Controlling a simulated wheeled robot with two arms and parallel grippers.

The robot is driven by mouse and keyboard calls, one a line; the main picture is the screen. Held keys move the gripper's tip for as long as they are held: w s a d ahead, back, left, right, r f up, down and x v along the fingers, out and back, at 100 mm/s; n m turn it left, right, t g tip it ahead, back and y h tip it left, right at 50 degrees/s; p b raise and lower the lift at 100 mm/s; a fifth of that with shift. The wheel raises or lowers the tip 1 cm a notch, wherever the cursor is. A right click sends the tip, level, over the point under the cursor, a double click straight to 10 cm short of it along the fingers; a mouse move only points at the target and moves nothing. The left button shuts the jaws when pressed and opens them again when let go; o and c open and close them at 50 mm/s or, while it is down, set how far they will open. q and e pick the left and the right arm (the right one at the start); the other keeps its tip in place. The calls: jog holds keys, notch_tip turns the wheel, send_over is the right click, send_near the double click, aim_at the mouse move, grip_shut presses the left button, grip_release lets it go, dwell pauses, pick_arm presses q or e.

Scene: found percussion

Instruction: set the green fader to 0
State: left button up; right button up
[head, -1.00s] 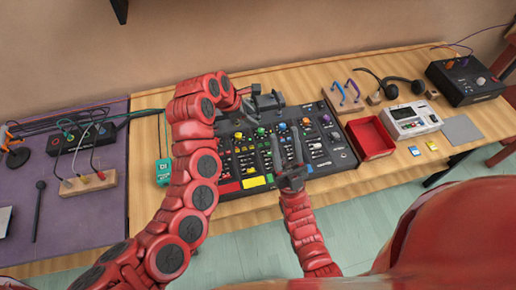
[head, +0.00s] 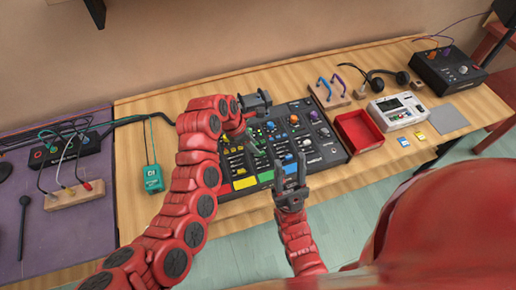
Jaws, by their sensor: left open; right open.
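The mixer (head: 328,147) lies on the wooden table, with coloured knobs along its far side and coloured strips along its near edge. A green strip (head: 265,177) sits between a yellow and a blue one. The green fader's cap is too small to pick out, so I cannot tell its setting. My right gripper (head: 290,160) is open and empty, fingers pointing away from me, over the mixer's near edge. It hides part of the panel behind it.
A red tray (head: 359,142), a white device (head: 397,111) and a rack with hooks (head: 331,96) stand right of the mixer. A teal DI box (head: 153,178) lies to the left. My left arm covers the mixer's left side. Bare table lies near the front edge.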

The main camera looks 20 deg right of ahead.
pick_arm(q)
jog(key=shift+p+x, duration=0.5)
jog(key=shift+x, duration=2)
grip_shut()
